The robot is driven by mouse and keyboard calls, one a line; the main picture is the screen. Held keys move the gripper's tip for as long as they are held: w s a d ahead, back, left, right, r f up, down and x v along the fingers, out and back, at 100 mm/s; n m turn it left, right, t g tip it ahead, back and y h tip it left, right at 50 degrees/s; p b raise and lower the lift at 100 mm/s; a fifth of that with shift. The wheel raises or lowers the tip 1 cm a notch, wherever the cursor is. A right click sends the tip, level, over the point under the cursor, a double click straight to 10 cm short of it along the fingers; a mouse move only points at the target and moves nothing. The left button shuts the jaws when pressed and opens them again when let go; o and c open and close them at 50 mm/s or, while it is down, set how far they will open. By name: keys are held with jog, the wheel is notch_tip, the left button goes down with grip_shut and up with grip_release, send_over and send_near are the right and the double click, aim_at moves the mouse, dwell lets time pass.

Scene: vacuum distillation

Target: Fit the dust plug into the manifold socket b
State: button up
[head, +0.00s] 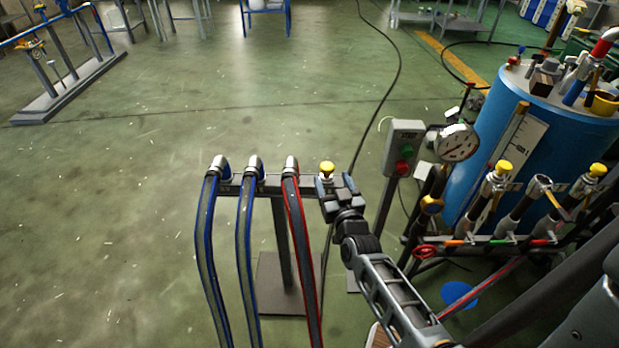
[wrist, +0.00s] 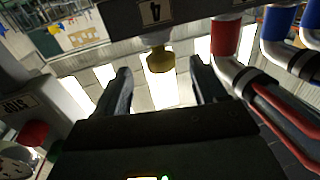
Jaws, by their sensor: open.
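The yellow dust plug (head: 327,168) sits at the right end of the hose rack, beside the red-edged hose. In the wrist view the plug (wrist: 160,60) is at a position labelled 4, between and just beyond the fingertips. My gripper (head: 335,183) is open, with one finger on either side of the plug's line; no contact shows. The manifold (head: 480,241) is at the right, in front of the blue tank. Its left and right upright stubs carry yellow caps (head: 503,167); the middle stub (head: 541,184) shows no yellow cap. I cannot read which is socket b.
Several hoses (head: 247,240) arch from the rack at left. A grey control box (head: 404,148) with red and green buttons and a pressure gauge (head: 457,143) stand between rack and manifold. The blue tank (head: 545,130) is behind.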

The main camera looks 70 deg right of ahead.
aim_at(325, 166)
jog(key=x, duration=0.7)
jog(key=shift+w+d+f, duration=0.1)
jog(key=shift+w+f, duration=0.05)
jog(key=shift+f, duration=0.15)
jog(key=c, duration=1.2)
jog(key=shift+o, duration=0.2)
